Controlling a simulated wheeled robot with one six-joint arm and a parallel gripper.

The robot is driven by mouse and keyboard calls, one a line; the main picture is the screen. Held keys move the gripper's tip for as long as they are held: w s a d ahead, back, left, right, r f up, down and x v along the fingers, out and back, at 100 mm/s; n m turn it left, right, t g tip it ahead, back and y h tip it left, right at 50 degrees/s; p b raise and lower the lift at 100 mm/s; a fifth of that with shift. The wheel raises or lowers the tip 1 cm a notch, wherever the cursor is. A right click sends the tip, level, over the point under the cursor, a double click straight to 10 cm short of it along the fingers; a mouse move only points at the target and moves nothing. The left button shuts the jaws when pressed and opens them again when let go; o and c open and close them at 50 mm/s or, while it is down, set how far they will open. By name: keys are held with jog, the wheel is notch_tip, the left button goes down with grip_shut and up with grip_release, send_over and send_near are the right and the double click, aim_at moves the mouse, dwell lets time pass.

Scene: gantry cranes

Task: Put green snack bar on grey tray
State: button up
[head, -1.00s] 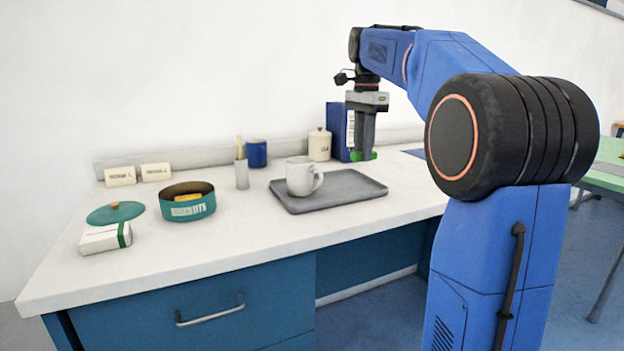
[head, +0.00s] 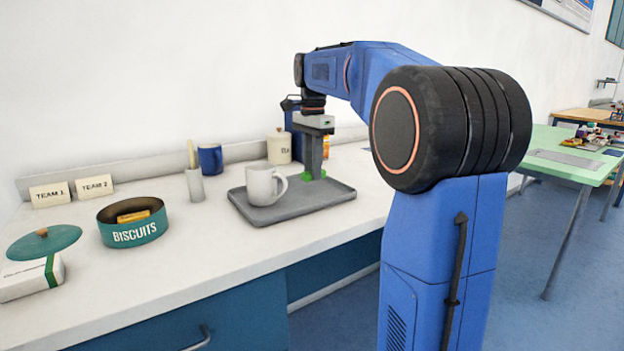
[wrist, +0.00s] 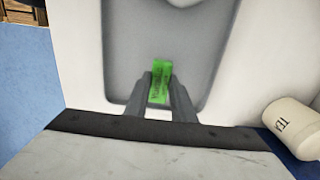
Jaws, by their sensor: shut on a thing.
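The green snack bar (head: 305,175) is pinched between the fingertips of my gripper (head: 313,174). It also shows in the wrist view (wrist: 161,73), upright in the picture between the dark fingers (wrist: 160,94). The grey tray (head: 310,203) lies on the white bench, and the bar is over its back right part. I cannot tell whether the bar touches the tray. In the wrist view the tray (wrist: 125,50) lies beneath the bar. My fingers hide part of the bar.
A white mug (head: 262,187) stands on the tray, left of my gripper. A cream tea jar (head: 279,147) and a blue mug (head: 210,160) stand behind. A teal biscuit tin (head: 134,228) is at left. The tray's front right part is bare.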

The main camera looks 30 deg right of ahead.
jog(key=shift+f, duration=1.65)
jog(key=shift+f, duration=0.1)
jog(key=o, duration=1)
notch_tip(320, 180, up, 12)
jog(key=shift+r, duration=0.15)
jog(key=shift+s, duration=0.1)
